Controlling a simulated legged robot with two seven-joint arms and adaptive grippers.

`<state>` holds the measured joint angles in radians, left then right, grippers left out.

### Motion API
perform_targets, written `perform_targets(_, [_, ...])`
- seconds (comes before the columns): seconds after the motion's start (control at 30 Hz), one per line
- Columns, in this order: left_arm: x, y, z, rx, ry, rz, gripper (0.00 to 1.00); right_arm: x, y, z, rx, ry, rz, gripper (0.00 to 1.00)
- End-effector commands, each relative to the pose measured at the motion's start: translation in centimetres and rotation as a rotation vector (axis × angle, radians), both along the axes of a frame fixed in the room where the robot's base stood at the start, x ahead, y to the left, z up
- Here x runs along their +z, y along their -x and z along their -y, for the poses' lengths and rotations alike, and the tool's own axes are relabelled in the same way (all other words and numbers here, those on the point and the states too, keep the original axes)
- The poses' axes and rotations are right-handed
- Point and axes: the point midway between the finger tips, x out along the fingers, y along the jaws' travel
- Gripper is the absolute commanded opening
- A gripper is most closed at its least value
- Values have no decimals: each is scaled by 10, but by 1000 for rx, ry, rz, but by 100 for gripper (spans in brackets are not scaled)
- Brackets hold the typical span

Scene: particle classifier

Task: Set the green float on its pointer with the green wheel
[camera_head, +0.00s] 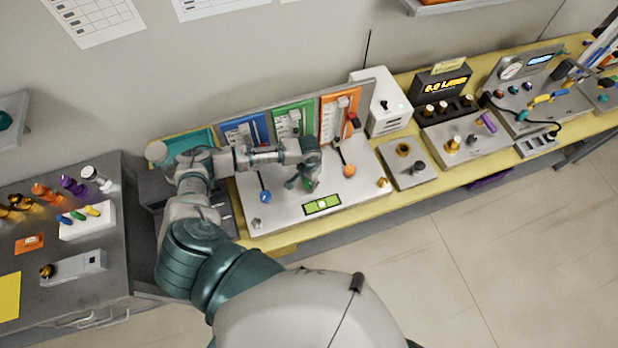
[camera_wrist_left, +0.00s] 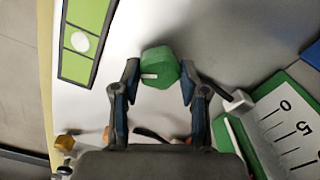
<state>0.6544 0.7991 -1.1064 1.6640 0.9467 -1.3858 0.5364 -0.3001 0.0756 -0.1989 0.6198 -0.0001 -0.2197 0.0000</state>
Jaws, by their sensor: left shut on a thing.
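The green wheel (camera_wrist_left: 160,67) is a faceted green knob with a white mark, seen between my left gripper's fingertips in the left wrist view. My left gripper (camera_wrist_left: 159,80) is shut on the green wheel, one finger on each side. In the head view my left gripper (camera_head: 308,181) is over the white board, in front of the green panel (camera_head: 292,119), and largely hides the wheel. The green panel's scale (camera_wrist_left: 287,125) shows partly in the left wrist view, with a 5 and a 0. I cannot make out the green float or its pointer. My right gripper is not in view.
The blue wheel (camera_head: 265,197) and orange wheel (camera_head: 349,171) stand on either side. A blue panel (camera_head: 243,131) and an orange panel (camera_head: 341,116) flank the green one. A green level strip (camera_head: 322,205) lies at the board's front. Instruments crowd the bench to the right.

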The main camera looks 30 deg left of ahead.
Motion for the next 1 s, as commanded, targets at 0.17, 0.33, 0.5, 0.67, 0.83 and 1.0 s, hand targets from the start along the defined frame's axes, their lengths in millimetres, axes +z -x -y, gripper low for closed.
perform_targets(0.17, [1, 3, 1, -160, 1, -8, 8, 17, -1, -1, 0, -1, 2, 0])
perform_targets(0.33, [-1, 3, 0, -321, 0, -8, 8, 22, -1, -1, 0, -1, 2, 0])
perform_targets(0.5, [-2, 3, 0, -482, 0, -7, 8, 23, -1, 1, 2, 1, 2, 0])
perform_targets(0.67, [-2, 3, 0, -634, 0, -7, 8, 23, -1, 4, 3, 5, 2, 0])
perform_targets(0.83, [-2, 2, 0, -796, 0, -8, 8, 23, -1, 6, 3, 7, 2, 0])
perform_targets(1.0, [-2, 2, -1, -958, 0, -8, 8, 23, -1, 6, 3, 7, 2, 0])
